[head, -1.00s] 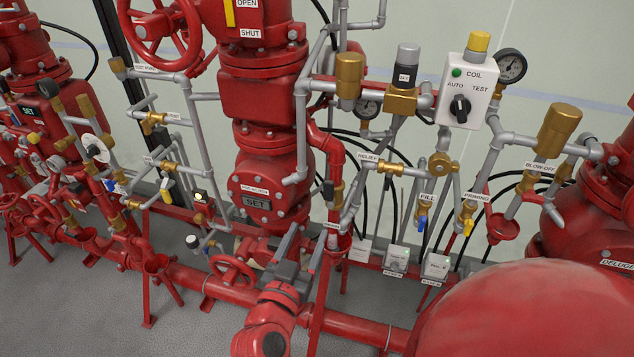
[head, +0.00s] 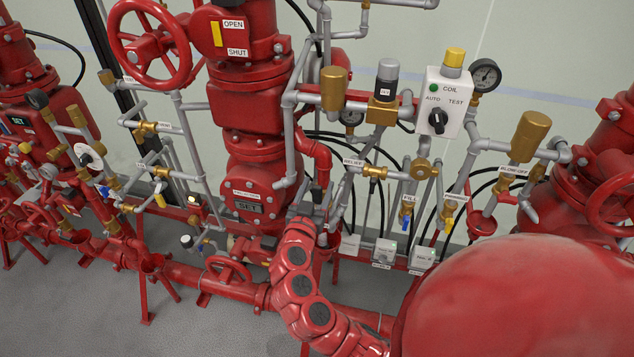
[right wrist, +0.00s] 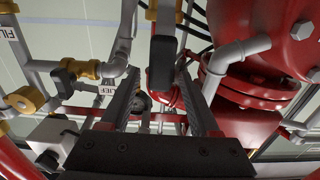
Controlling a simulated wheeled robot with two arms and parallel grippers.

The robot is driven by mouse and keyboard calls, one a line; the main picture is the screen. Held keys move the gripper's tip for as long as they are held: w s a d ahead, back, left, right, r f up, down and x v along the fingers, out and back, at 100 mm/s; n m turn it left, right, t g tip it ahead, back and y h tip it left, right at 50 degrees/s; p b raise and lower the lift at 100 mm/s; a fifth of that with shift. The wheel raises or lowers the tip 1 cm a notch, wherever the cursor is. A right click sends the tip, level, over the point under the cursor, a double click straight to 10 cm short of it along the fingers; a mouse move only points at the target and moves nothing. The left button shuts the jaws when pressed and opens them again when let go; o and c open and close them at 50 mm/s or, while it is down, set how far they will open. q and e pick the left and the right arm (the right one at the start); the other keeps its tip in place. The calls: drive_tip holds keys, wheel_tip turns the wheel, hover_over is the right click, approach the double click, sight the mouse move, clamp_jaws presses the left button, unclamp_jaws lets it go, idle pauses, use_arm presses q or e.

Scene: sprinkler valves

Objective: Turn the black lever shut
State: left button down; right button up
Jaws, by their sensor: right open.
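The black lever (right wrist: 162,65) hangs from a brass valve in the right wrist view, between the tips of my right gripper's fingers. In the head view the black lever (head: 318,194) is small and partly hidden, on the pipe right of the round SET cover. My right gripper (right wrist: 161,88) is open, with one finger on each side of the lever. I cannot tell whether either finger touches it. My left gripper is not in view.
The RELIEF valve (head: 373,172), FILL valve (head: 407,206) and grey pipes stand close on the right. The red SET valve body (head: 250,205) is close on the left. A red handwheel (head: 228,272) sits low at left. Grey floor is open at lower left.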

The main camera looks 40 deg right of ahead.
drive_tip(key=shift+d, duration=0.1)
clamp_jaws()
idle(0.3)
idle(1.1)
